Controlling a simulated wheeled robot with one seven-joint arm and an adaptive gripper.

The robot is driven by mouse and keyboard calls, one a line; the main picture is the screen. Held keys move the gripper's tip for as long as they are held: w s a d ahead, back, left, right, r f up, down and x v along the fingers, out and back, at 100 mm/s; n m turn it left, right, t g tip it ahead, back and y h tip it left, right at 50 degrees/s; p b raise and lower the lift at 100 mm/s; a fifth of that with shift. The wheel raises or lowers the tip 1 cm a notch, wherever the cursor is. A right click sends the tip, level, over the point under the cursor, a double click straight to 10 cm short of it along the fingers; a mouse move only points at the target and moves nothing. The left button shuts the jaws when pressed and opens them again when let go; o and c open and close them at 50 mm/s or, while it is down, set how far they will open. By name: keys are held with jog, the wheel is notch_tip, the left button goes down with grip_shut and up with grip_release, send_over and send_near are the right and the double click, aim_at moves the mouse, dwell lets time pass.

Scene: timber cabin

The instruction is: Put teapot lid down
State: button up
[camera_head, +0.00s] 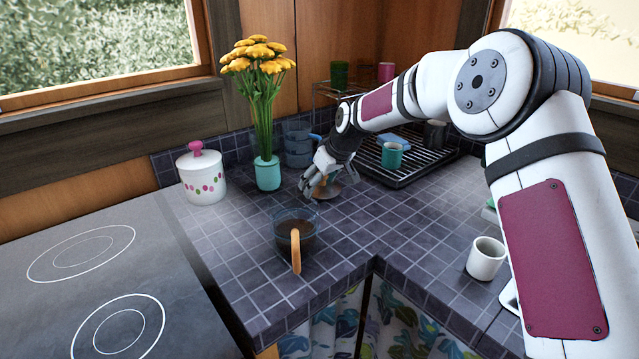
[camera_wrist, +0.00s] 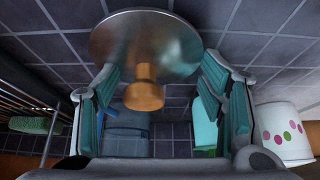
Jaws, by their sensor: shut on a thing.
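The teapot lid is a round, shiny disc (camera_wrist: 120,35) with a wooden knob (camera_wrist: 144,92); it also shows under my gripper in the head view (camera_head: 331,190). My gripper (camera_head: 315,182) is shut on the lid, with its teal-padded fingers on either side of it in the wrist view (camera_wrist: 160,78). The lid is at or just above the tiled counter; I cannot tell if it touches. The glass teapot (camera_head: 283,232) holds dark liquid, has a wooden handle and stands open, nearer the counter's front edge.
A teal vase (camera_head: 267,173) of yellow flowers and a white dotted jar (camera_head: 201,178) stand to the left. A black rack (camera_head: 415,172) with a teal cup (camera_head: 392,155) is behind right. A white mug (camera_head: 486,258) is at right. Tiles (camera_head: 365,225) between are clear.

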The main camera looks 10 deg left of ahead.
jog(key=shift+f, duration=0.25)
jog(key=shift+f, duration=0.1)
jog(key=o, duration=1.3)
jog(key=shift+c, duration=0.2)
jog(key=shift+r, duration=0.35)
jog(key=v, duration=1.1)
jog(key=shift+d+r, duration=0.2)
jog(key=shift+r, duration=0.05)
